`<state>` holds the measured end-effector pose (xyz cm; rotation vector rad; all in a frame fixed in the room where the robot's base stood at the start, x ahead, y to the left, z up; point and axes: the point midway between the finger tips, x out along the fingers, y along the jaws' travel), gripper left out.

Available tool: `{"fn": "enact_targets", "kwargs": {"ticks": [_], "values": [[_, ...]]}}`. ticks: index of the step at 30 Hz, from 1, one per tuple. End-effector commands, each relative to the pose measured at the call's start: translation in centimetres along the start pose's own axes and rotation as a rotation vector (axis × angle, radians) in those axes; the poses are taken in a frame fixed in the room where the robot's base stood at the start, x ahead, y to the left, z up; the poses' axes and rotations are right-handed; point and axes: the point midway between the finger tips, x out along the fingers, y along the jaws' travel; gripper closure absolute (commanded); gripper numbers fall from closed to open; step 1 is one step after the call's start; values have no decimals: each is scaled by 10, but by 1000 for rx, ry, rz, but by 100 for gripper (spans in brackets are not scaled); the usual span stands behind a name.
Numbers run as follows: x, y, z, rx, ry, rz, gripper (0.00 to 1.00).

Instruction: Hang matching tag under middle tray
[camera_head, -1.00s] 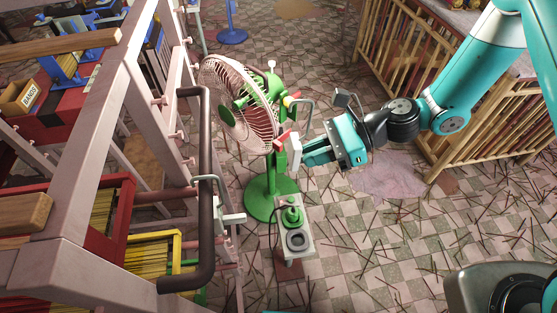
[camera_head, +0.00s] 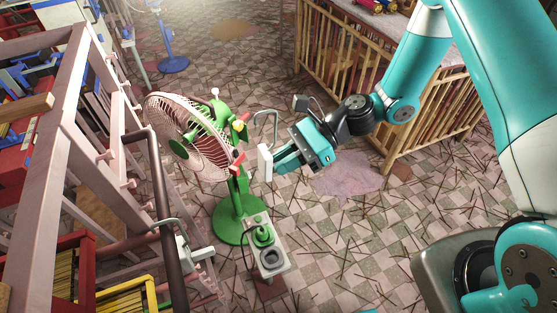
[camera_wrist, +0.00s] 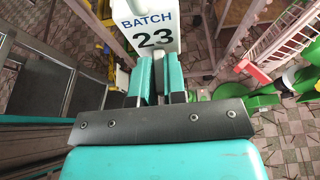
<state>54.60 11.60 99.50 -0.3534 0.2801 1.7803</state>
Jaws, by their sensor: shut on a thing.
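My gripper (camera_head: 279,161) is shut on a white tag (camera_head: 265,163) with a grey wire hook above it. In the wrist view the tag (camera_wrist: 152,28) stands beyond the fingers (camera_wrist: 159,75) and reads "BATCH 23". It is held in the air beside the fan, clear of the rack. A second white tag with a wire hook (camera_head: 187,256) hangs at the dark rail of the left rack; its face cannot be read. Trays with red (camera_head: 84,246) and yellow (camera_head: 151,290) frames show at the lower left, partly cut off. Which is the middle tray cannot be told.
A green fan (camera_head: 228,205) with a pink cage stands between the pink rack (camera_head: 62,165) and my gripper. A grey box with a green knob (camera_head: 271,276) sits by its base. A wooden slatted rack (camera_head: 340,70) stands behind. Incense sticks litter the checkered floor.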

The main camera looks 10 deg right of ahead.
Motion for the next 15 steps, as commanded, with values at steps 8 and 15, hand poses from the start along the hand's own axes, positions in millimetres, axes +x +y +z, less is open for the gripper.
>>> {"fn": "enact_targets", "kwargs": {"ticks": [8, 15], "values": [[-23, 0, -9, 0, 0, -2, 100], [-42, 0, -16, 0, 0, -1, 100]]}}
